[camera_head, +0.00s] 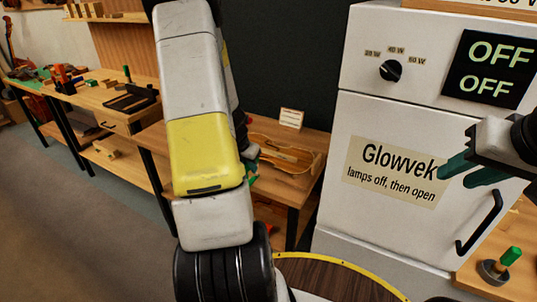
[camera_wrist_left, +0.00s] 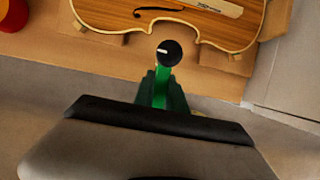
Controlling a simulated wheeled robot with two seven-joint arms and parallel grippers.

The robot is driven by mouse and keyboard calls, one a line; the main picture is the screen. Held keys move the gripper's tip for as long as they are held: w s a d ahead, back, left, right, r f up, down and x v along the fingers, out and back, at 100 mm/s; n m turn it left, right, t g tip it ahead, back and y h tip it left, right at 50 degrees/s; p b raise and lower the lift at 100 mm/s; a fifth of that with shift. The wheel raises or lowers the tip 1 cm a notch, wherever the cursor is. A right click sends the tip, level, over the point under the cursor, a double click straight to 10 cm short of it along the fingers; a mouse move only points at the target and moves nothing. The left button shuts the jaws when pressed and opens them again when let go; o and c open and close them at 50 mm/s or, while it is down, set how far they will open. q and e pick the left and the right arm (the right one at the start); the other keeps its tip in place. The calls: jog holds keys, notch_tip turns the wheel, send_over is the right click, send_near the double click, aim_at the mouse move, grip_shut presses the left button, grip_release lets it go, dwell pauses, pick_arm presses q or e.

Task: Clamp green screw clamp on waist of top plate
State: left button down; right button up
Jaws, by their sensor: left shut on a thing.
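The violin top plate (camera_wrist_left: 215,32) lies flat on the bench, its f-hole and curved waist edge showing in the left wrist view. It also shows in the head view (camera_head: 287,158). My left gripper (camera_wrist_left: 160,88) is shut on the green screw clamp (camera_wrist_left: 161,92), whose round black end (camera_wrist_left: 169,53) is at the plate's waist edge. I cannot tell whether the clamp's jaws are around the edge or just beside it. In the head view my left arm hides most of that gripper and clamp. My right gripper (camera_head: 462,173) is open and empty, before the white cabinet.
The white cabinet (camera_head: 385,120) with a knob and handle stands right of the plate's bench (camera_head: 300,185). Another green-handled item (camera_head: 508,258) stands on a wooden surface at right. A red object (camera_wrist_left: 13,14) is left of the plate. A tool bench (camera_head: 110,110) is at far left.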

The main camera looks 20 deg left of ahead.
pick_arm(q)
jog(key=shift+w+d, duration=0.2)
jog(key=shift+w, duration=2.6)
jog(key=shift+w, duration=0.85)
jog(key=shift+w+d, duration=0.1)
jog(key=shift+w, duration=0.25)
jog(key=shift+w+d, duration=0.1)
jog(key=shift+w, duration=1.5)
jog(key=c, duration=1.3)
grip_release()
jog(key=shift+v, duration=3.95)
